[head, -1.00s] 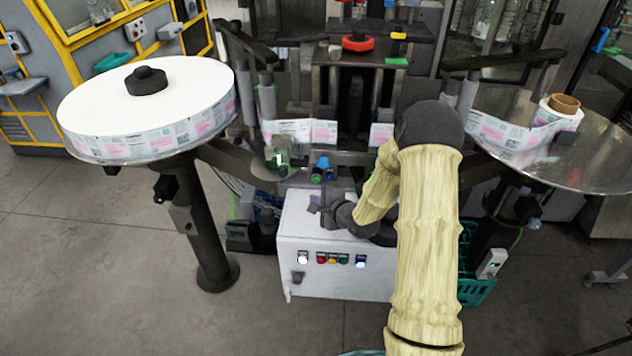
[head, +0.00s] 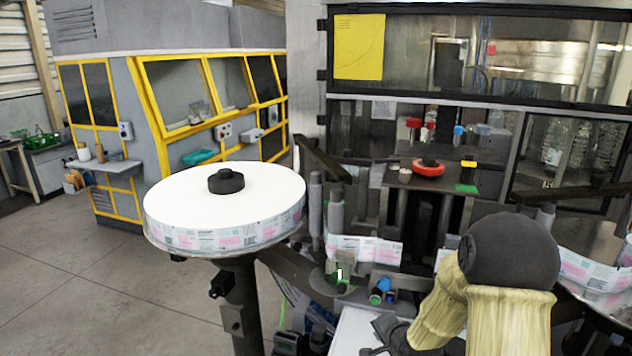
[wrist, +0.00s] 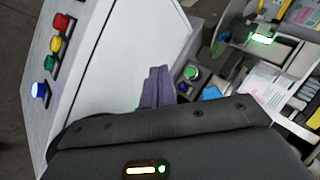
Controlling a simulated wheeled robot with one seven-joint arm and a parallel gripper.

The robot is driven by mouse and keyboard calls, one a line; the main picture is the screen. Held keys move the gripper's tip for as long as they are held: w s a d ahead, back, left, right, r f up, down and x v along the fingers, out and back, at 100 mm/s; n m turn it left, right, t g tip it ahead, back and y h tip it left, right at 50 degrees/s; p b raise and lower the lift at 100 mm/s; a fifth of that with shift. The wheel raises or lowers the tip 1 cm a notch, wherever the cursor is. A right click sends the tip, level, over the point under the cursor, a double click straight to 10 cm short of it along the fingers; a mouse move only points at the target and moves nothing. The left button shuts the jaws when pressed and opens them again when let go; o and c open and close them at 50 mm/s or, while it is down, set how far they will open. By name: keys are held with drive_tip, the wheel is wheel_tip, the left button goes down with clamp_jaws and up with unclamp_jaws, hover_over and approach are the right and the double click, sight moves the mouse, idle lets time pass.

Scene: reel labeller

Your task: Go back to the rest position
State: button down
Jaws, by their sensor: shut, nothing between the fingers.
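My gripper (head: 382,326) is low in the head view, over the white control cabinet (head: 352,335), and partly cut off by my own arm and the frame's lower edge. In the wrist view my gripper's grey-purple fingers (wrist: 157,88) are together with nothing between them. I cannot tell whether the fingertips touch anything.
A large label reel (head: 225,205) stands left of the labeller. Another reel (head: 596,275) is at the right, behind my arm. The cabinet's coloured buttons (wrist: 57,44) show in the wrist view. Open floor (head: 90,285) lies at the left.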

drive_tip(key=s+r+n+g, duration=0.2)
drive_tip(key=s+n, duration=0.1)
drive_tip(key=s, duration=0.4)
drive_tip(key=s+r+n+g+h, duration=0.1)
drive_tip(key=s+r+n+g, duration=0.1)
drive_tip(key=s+n, duration=0.2)
drive_tip(key=s+a+r+n+g+h, duration=0.1)
drive_tip(key=s+r+n+g, duration=0.1)
drive_tip(key=s, duration=0.8)
drive_tip(key=shift+s+r+n, duration=0.3)
drive_tip(key=shift+r+n, duration=0.3)
drive_tip(key=shift+n, duration=0.4)
drive_tip(key=shift+w+d, duration=0.1)
drive_tip(key=shift+w, duration=0.05)
